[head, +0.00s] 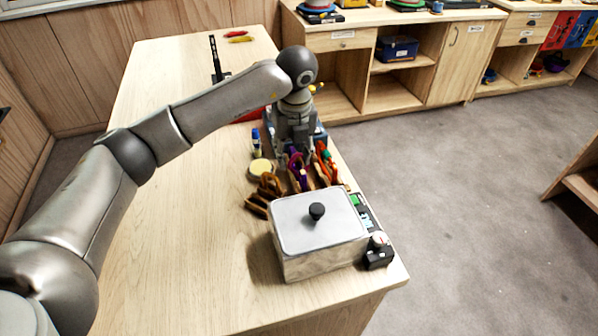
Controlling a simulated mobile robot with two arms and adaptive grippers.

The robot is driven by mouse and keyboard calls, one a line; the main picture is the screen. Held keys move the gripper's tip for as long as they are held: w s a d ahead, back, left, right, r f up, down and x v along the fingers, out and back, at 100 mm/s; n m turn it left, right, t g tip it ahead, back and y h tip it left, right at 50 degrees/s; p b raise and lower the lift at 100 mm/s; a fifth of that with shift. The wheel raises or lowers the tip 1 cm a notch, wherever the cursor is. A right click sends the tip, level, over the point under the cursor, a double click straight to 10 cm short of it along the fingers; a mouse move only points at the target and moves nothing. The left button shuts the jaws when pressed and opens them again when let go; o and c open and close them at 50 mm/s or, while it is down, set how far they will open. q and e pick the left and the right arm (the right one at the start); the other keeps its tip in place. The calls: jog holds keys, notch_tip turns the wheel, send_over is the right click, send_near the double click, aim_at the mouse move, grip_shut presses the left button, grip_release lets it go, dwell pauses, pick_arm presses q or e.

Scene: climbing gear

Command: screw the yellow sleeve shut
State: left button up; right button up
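My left arm reaches in from the left, and its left gripper (292,158) points down over the climbing gear near the table's right edge. The fingers are small and partly hidden, so I cannot tell whether they are open or shut. A purple carabiner (298,175) is right below the gripper, and I cannot tell whether they touch. Orange-red gear with a green part (326,160) is just to its right, and brown pieces (266,190) are to its lower left. I cannot make out a yellow sleeve on any carabiner. My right gripper is not in view.
A metal box with a black knob (300,212) stands in front of the gear. A small black device (378,254) is beside it. A pale round disc (260,170) and a blue bottle (256,142) are left of the gripper. The table's left part (190,250) is clear.

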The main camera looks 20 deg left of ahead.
aim_at(301, 155)
pick_arm(q)
jog(key=shift+s+a, duration=0.35)
jog(key=shift+a, duration=0.2)
jog(key=shift+f, duration=0.15)
jog(key=shift+f+b, duration=1.1)
jog(key=shift+f, duration=0.2)
jog(key=shift+w+d+b, duration=0.15)
jog(key=shift+w+d, duration=0.3)
jog(key=shift+d, duration=0.25)
jog(key=shift+w+d+b, duration=0.15)
jog(key=shift+w+d, duration=0.3)
jog(key=shift+d, duration=0.2)
jog(key=shift+r, duration=0.1)
jog(key=shift+r+p, duration=0.8)
jog(key=shift+r, duration=0.6)
